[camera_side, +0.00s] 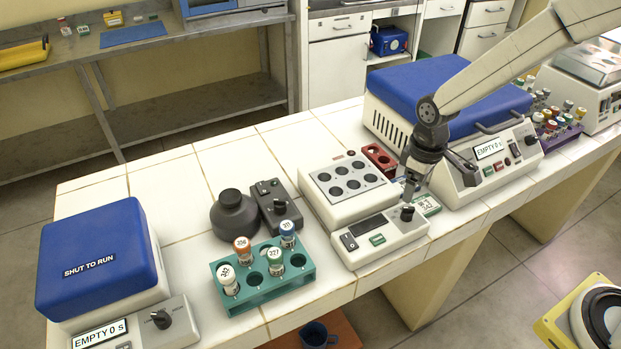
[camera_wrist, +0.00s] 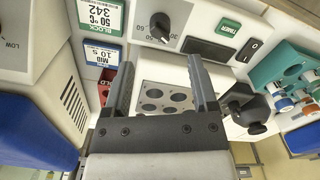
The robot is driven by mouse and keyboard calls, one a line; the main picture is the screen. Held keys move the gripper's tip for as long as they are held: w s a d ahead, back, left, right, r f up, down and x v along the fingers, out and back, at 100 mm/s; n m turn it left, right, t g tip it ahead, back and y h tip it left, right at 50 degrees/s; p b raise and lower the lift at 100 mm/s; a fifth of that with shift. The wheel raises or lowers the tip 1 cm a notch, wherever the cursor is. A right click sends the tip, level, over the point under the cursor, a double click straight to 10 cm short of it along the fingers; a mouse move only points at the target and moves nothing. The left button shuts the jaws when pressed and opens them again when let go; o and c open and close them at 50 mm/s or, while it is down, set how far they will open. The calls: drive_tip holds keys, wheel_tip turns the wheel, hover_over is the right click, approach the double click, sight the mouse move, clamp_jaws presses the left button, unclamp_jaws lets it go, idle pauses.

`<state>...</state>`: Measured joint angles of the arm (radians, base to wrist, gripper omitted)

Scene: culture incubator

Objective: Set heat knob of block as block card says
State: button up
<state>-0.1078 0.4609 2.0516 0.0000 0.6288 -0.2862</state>
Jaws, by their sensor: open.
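The white heat block (camera_side: 345,182) has several round wells, and its heat knob (camera_side: 407,213) is dark, at the right end of its front panel. In the wrist view the knob (camera_wrist: 160,27) lies just beyond my fingertips, with scale numbers beside it; its exact setting is hard to read. The green-headed block card (camera_wrist: 103,14) reads BLOCK, 50 °C, 342; in the side view the card (camera_side: 427,204) lies right of the panel. My gripper (camera_wrist: 157,72) is open and empty. In the side view my gripper (camera_side: 411,184) is above the knob, apparently not touching it.
A blue-headed card (camera_wrist: 102,54) reads MID 10 s. A red rack (camera_side: 379,158) stands behind the knob. A blue-lidded machine (camera_side: 440,95) is close on the right.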

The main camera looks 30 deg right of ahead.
sight(409, 208)
drive_tip(key=shift+f, duration=3.7)
clamp_jaws()
